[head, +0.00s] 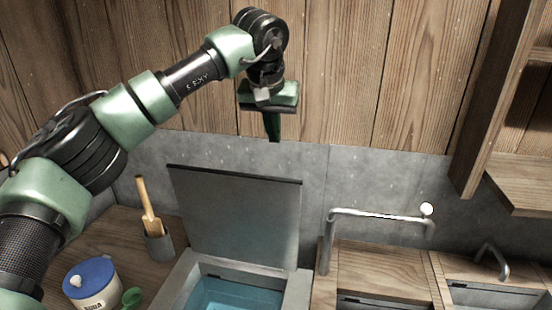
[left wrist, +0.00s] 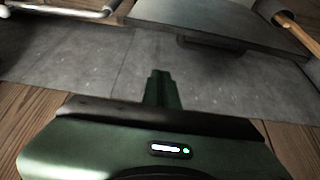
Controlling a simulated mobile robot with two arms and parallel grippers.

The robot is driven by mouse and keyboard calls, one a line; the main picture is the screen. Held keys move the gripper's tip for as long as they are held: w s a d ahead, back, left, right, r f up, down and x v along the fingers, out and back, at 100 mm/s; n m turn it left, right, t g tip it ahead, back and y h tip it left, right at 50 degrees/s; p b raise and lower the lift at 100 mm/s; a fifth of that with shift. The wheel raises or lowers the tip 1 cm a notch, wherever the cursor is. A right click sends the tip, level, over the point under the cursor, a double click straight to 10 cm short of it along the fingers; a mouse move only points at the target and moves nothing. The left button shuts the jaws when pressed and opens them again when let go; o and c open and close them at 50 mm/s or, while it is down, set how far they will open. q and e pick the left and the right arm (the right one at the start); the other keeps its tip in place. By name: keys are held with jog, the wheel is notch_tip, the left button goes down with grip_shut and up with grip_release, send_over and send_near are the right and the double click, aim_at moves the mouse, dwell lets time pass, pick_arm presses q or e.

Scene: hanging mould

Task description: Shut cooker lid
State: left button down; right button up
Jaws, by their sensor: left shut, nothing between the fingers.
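The cooker lid (head: 238,218) is a flat grey panel with a dark top edge, standing raised and open behind the cooker. The cooker (head: 183,284) is a grey square basin holding blue liquid. My left gripper (head: 273,138) is shut and empty, pointing down in front of the wall, above the lid's top edge in the head view and apart from it. In the left wrist view the closed fingers (left wrist: 158,84) show at the centre, with the lid (left wrist: 215,20) upside down at the top. My right gripper is not in view.
A metal tap (head: 378,214) stands right of the cooker. Left of it are a grey holder (head: 159,244) with a wooden utensil (head: 146,203), a white jar with a blue lid (head: 91,278) and a green scoop (head: 132,297). A wooden shelf (head: 520,180) juts out at right.

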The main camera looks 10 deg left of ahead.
pick_arm(q)
jog(key=shift+s+f+p, duration=0.1)
jog(key=shift+f+p, duration=2.6)
jog(key=shift+f, duration=1.9)
